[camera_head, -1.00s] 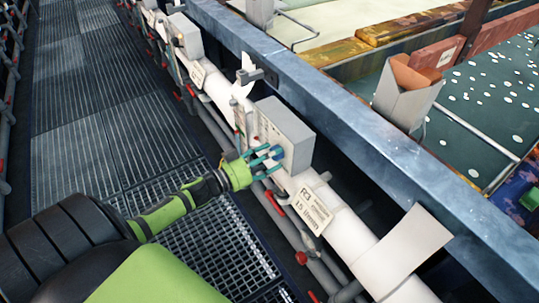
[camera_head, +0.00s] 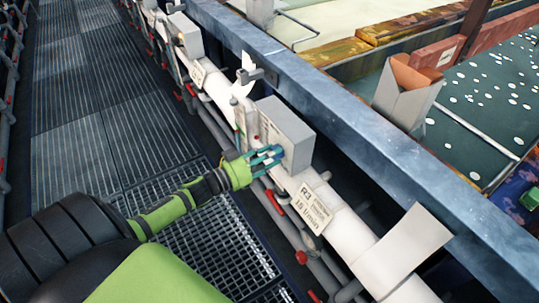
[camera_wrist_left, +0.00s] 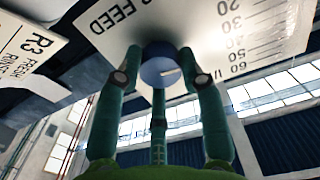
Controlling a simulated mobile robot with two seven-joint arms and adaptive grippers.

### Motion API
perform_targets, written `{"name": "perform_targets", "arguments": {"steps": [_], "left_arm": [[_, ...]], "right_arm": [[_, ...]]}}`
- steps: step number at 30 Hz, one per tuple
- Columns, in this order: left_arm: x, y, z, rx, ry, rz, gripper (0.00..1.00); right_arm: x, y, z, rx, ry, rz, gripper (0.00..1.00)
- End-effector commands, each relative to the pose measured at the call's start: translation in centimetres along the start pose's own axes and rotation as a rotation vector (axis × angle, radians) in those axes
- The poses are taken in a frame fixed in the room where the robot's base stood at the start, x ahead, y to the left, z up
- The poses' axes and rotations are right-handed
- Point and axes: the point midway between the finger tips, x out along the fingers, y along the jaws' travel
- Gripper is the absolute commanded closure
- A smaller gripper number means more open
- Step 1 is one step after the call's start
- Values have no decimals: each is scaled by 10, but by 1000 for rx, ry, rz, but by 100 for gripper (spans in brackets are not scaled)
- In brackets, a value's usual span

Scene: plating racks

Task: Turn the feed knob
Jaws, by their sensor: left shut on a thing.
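The feed knob (camera_wrist_left: 160,68) is a round blue-grey knob on a white dial plate (camera_wrist_left: 245,30) marked "FEED" with a printed scale. In the head view my left gripper (camera_head: 270,160) reaches the front of a grey box (camera_head: 288,133) mounted above the white pipe. The knob is mostly hidden by the fingers there. My right gripper is not in view.
A white tag (camera_head: 312,208) marked "R3" hangs on the pipe beside the box. A blue-grey beam (camera_head: 350,115) runs behind it. A plain pale sheet (camera_head: 405,250) juts out at the lower right. The grating walkway (camera_head: 130,140) at left is clear.

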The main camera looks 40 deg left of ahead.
Motion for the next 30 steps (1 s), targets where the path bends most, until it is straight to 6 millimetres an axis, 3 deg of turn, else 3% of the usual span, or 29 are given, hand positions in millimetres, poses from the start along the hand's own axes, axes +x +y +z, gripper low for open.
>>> {"name": "perform_targets", "arguments": {"steps": [11, 30], "left_arm": [[-1, 1, 5, 100, -10, 0, 93], [-2, 0, 6, 496, -13, 2, 93]], "right_arm": [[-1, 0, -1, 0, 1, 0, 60], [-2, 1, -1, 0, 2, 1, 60]]}}
